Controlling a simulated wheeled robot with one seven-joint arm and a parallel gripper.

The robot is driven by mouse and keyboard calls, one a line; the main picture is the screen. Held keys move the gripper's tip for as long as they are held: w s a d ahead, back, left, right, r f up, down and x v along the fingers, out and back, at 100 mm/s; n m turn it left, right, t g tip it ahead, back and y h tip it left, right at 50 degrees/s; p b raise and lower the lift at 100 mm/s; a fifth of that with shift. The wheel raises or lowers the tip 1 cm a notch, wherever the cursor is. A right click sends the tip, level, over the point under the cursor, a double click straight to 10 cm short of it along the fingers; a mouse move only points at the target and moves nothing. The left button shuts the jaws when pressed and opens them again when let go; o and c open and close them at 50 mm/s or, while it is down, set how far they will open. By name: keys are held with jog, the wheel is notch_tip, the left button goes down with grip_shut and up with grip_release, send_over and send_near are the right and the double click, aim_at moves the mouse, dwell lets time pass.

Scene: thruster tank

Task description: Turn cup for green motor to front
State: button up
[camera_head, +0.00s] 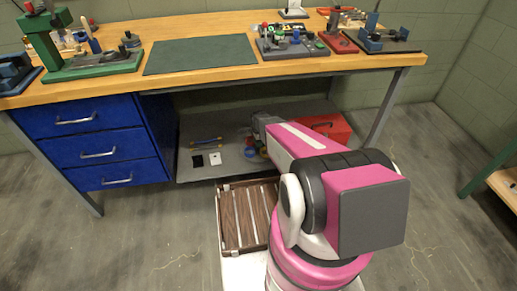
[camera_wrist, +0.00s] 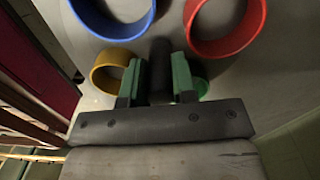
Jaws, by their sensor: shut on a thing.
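Several coloured ring-shaped cups show in the wrist view: a blue cup (camera_wrist: 112,27) at upper left, a red cup (camera_wrist: 226,48) at upper right, a yellow cup (camera_wrist: 97,77) at left and a green cup (camera_wrist: 203,88) at right, partly hidden by my finger. My gripper (camera_wrist: 160,72) has its green-padded fingers around a dark cylindrical post (camera_wrist: 160,56) in the middle of the cups and is shut on it. The yellow and green cups lie just outside the fingers. In the head view, my arm hides most of the cups; a blue one (camera_head: 249,153) shows beside it.
The cups are on the low grey shelf (camera_head: 196,170) under the wooden workbench (camera_head: 190,28). A red toolbox (camera_head: 328,127) stands to their right, and blue drawers (camera_head: 98,146) to the left. A brown slatted crate (camera_head: 230,187) sits in front of the shelf.

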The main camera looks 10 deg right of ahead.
jog(key=shift+m, duration=1.7)
jog(key=o, duration=0.7)
jog(key=shift+o, duration=0.2)
jog(key=shift+r, duration=0.1)
jog(key=shift+r, duration=4.4)
